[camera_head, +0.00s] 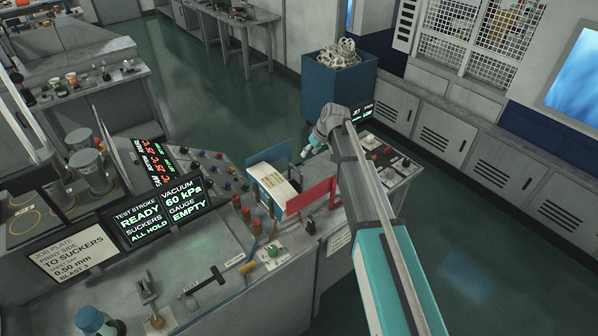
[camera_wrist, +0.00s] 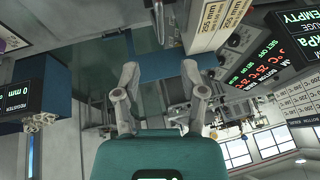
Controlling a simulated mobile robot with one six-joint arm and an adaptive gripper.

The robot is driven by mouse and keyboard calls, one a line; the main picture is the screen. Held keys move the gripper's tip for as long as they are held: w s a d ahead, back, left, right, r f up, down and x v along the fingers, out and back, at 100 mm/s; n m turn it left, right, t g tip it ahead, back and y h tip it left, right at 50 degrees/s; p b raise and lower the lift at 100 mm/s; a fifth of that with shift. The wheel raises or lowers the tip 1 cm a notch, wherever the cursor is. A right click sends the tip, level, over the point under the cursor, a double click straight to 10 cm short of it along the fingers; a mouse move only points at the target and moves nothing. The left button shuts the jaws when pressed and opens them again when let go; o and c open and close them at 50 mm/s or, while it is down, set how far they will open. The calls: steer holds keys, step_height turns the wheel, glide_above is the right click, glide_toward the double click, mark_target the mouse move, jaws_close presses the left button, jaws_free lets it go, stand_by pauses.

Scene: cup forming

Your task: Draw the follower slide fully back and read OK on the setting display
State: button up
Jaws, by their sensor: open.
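My gripper (camera_head: 309,149) is above the bench at the feeder, with nothing between its fingers. In the wrist view its two fingers (camera_wrist: 160,72) are spread apart. I cannot clearly pick out the follower slide. A small dark display (camera_head: 361,112) with green text is partly hidden by my arm; no OK is readable. In the wrist view a display (camera_wrist: 14,97) reads REGISTER 0 mm.
Dark displays (camera_head: 143,218) show READY, ALL HOLD, 60 kPa and EMPTY. A job plate (camera_head: 72,252) stands at lower left. A blue bin (camera_head: 338,88) stands at the back. Green floor (camera_head: 470,240) is clear at right.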

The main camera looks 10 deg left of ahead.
steer(key=shift+b+x, duration=4.4)
steer(key=shift+x, duration=0.8)
steer(key=shift+a, duration=0.1)
steer(key=shift+c, duration=0.3)
jaws_close()
